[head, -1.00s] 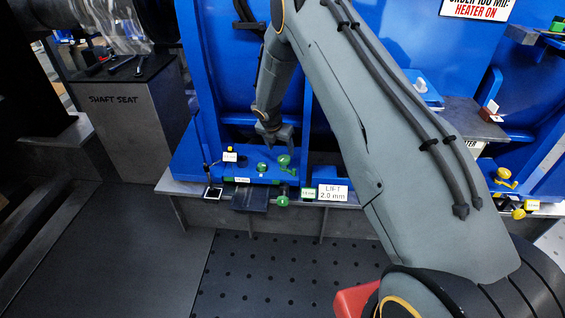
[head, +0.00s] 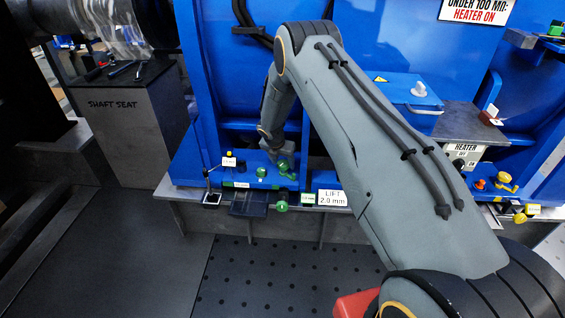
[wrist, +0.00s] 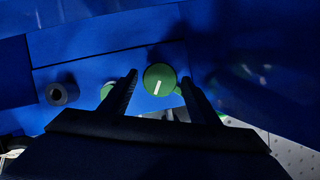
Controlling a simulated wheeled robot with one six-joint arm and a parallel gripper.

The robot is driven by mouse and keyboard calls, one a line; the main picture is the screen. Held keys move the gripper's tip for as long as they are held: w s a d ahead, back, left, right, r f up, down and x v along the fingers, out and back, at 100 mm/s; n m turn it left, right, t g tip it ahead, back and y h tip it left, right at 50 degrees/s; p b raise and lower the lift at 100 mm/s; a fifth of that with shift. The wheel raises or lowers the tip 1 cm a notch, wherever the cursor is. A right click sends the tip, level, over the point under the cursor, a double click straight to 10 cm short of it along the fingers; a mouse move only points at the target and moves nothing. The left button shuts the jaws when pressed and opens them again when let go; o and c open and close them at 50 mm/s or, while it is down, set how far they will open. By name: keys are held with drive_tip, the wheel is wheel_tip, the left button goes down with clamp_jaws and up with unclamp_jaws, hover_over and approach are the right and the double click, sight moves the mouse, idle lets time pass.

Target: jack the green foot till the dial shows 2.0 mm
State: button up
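The green foot (head: 236,184) is at the front edge of a blue machine base, beside green knobs. One round green knob (head: 283,167) is right under my gripper (head: 282,154). In the wrist view this knob (wrist: 160,79), with a white mark on its face, lies between the two spread fingers of my gripper (wrist: 160,77). I see gaps at both sides, so it is not clamped. Another green knob (head: 261,171) stands to the left; a further one (head: 281,206) hangs at the front.
A card (head: 332,198) reads "LIFT 2.0 mm". Yellow knobs (head: 504,178) sit at the far right. A dark hollow cylinder (wrist: 62,93) stands left of the fingers in the wrist view. The perforated floor (head: 290,270) in front is clear.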

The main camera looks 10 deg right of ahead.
drive_tip(key=c, duration=0.8)
drive_tip(key=m+b, duration=0.1)
drive_tip(key=b, duration=0.1)
drive_tip(key=m+g+b, duration=0.1)
drive_tip(key=m+b, duration=0.1)
drive_tip(key=shift+w+a+f+m+h, duration=0.2)
drive_tip(key=shift+m+h, duration=0.1)
drive_tip(key=shift+h, duration=0.1)
drive_tip(key=m+g+b, duration=0.1)
drive_tip(key=m+b, duration=0.2)
drive_tip(key=b, duration=0.1)
drive_tip(key=shift+w+m+h, duration=0.15)
drive_tip(key=shift+m+h, duration=0.15)
drive_tip(key=shift+m, duration=0.1)
drive_tip(key=m+g+b, duration=0.2)
drive_tip(key=m+b, duration=0.2)
drive_tip(key=shift+w, duration=0.15)
drive_tip(key=shift+w+r+m+g+b, duration=0.1)
drive_tip(key=shift+m+g+b, duration=0.5)
drive_tip(key=shift+m+b, duration=1)
